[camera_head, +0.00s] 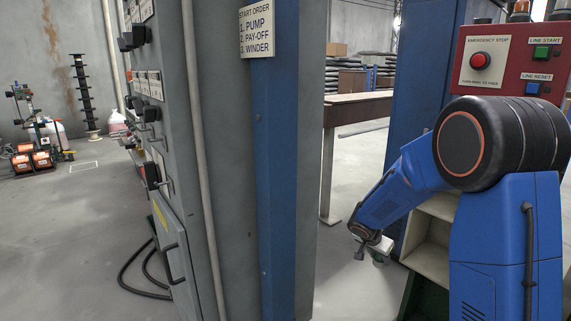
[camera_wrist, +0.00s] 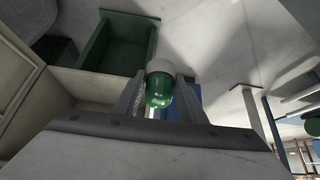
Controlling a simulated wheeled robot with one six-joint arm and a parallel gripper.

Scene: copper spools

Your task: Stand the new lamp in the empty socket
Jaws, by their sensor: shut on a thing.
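My gripper (camera_wrist: 158,100) is shut on a lamp (camera_wrist: 159,92) with a green dome and a pale, whitish base. In the wrist view the lamp sits between the two fingers, with its base at the top of the picture. In the head view my gripper (camera_head: 369,249) hangs low at the end of my blue arm, and only a little of the green lamp (camera_head: 378,261) shows under it. On top of the red control panel (camera_head: 509,53) at the upper right is a small dark fitting (camera_head: 483,21); I cannot tell whether it is the empty socket.
Orange lamps (camera_head: 519,9) stand on the red panel. A cream shelf unit (camera_head: 431,252) is close beside my gripper. A green open bin (camera_wrist: 120,45) shows in the wrist view. A grey cabinet (camera_head: 262,170) stands to the left. Open floor lies between.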

